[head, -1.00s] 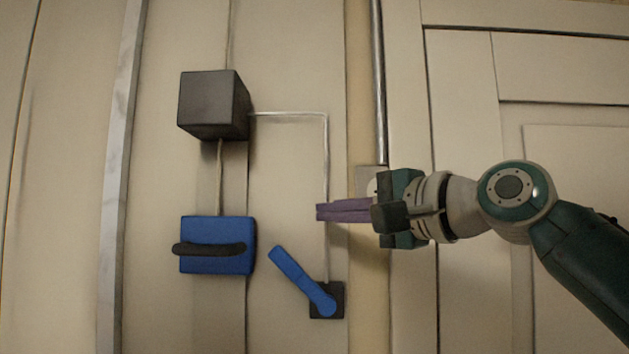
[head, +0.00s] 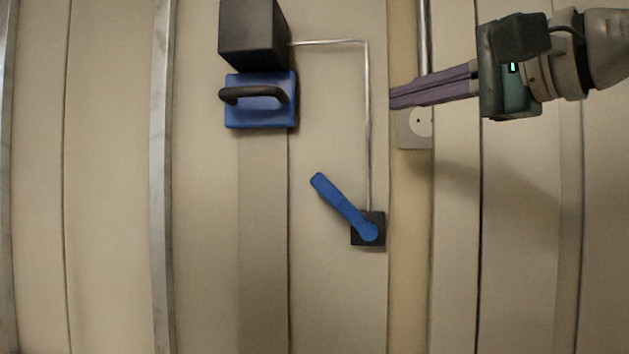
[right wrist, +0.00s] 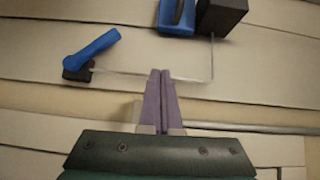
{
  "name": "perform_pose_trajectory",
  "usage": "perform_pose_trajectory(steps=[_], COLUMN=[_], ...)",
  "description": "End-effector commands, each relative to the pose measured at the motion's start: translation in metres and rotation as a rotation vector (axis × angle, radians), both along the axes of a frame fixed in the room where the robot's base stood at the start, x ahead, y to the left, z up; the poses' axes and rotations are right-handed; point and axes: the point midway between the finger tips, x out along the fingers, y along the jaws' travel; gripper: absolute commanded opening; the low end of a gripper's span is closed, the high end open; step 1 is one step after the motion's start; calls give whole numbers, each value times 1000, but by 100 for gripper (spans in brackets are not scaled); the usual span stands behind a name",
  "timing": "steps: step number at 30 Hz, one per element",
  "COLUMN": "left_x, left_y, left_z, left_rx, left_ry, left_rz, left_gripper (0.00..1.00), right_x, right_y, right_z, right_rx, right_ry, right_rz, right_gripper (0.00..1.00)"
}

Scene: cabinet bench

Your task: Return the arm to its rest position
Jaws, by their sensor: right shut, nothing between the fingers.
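My right gripper (head: 392,98) is at the upper right of the head view, its purple fingers pointing left. The fingers are shut together with nothing between them, and they also show in the right wrist view (right wrist: 160,75). They are to the right of the blue block (head: 260,112) with the dark handle (head: 255,92), clear of it. My left gripper is out of view.
A dark box (head: 250,35) sits directly above the blue block. A thin pale line (head: 367,130) runs from the box to a blue lever (head: 340,203) on a dark square base. A wall socket (head: 415,130) is below my right fingers. The lower panels are clear.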

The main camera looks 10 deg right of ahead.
Motion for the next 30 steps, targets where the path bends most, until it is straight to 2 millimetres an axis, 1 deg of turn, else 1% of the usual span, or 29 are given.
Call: perform_pose_trajectory(steps=[3, 5, 8, 9, 11, 12, 14, 15, 17, 18, 19, 20, 21, 24, 27, 30], left_x=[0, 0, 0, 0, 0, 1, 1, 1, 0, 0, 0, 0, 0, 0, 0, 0], left_y=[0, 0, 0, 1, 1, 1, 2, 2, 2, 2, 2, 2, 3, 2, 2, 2], left_z=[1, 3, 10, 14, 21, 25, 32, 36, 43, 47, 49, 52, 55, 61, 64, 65], left_rx=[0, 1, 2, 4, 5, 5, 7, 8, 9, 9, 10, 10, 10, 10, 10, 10], left_ry=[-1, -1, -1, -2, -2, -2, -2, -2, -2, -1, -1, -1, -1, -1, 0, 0], left_rz=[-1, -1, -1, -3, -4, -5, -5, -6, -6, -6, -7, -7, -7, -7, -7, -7], left_gripper=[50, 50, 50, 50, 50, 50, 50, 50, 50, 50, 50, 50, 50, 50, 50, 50], right_x=[0, 0, -5, -10, -24, -37, -62, -81, -113, -137, -155, -172, -195, -245, -280, -298], right_y=[1, 2, 7, 9, 11, 12, 13, 12, 10, 8, 6, 4, 1, -6, -12, -15], right_z=[-3, -13, -54, -79, -121, -150, -191, -216, -249, -267, -279, -290, -301, -320, -328, -332], right_rx=[-8, -41, -179, -265, -419, -529, -699, -807, -961, -1057, -1125, -1188, -1263, -1410, -1498, -1542], right_ry=[4, 14, 57, 82, 127, 158, 206, 238, 284, 315, 336, 357, 382, 435, 467, 482], right_rz=[-1, -4, -10, -9, 3, 21, 63, 100, 169, 224, 268, 313, 375, 519, 630, 692], right_gripper=[0, 0, 0, 0, 0, 0, 0, 0, 0, 0, 0, 0, 0, 0, 0, 0])
